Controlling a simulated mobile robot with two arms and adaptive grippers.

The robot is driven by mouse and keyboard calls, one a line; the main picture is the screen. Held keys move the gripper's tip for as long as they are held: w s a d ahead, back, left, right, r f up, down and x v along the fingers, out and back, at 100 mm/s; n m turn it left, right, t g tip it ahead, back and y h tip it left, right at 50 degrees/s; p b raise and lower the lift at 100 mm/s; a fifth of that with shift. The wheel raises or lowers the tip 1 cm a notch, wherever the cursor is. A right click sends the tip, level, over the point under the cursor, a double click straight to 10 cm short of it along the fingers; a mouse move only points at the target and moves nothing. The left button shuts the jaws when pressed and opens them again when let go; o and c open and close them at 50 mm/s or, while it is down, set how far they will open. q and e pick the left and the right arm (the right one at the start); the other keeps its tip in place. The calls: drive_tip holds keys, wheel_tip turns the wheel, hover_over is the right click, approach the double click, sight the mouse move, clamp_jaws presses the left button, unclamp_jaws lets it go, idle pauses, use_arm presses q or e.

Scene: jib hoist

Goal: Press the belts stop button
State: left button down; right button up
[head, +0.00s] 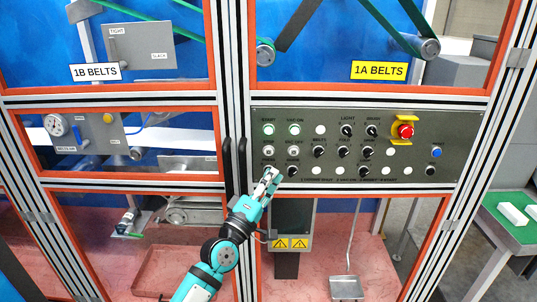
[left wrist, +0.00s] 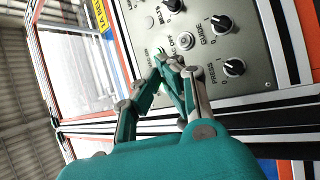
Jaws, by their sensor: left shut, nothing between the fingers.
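A grey control panel (head: 354,151) carries rows of buttons and knobs. At its upper left is a green-lit button (head: 268,130), with a pale button (head: 268,151) directly below it. The small labels are too blurred to tell surely which one is belts stop. My left gripper (head: 270,172) is shut and empty, its fingertips in front of the panel's lower left, just below the pale button. In the left wrist view, the fingers (left wrist: 168,66) point at the panel beside a round pale button (left wrist: 186,41). Contact cannot be told. My right gripper is not in view.
A red emergency button (head: 405,131) on a yellow plate and a blue button (head: 436,153) sit on the panel's right. Black knobs (head: 319,152) fill its middle. Black door handles (head: 243,165) stand just left of the panel. A green table (head: 513,215) is at far right.

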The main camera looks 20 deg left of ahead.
sight(269, 152)
use_arm(q)
drive_tip(key=shift+w+a+b, duration=0.35)
drive_tip(key=shift+w+b, duration=0.45)
drive_tip(key=shift+w, duration=0.45)
drive_tip(key=shift+w+a+b, duration=0.4)
drive_tip(key=shift+w+b, duration=0.4)
drive_tip(key=shift+w, duration=0.4)
drive_tip(key=shift+w+a+b, duration=0.35)
drive_tip(key=shift+w+b, duration=0.45)
drive_tip(key=shift+w, duration=0.45)
drive_tip(key=shift+w+a+b, duration=0.1)
drive_tip(key=shift+w+b, duration=0.3)
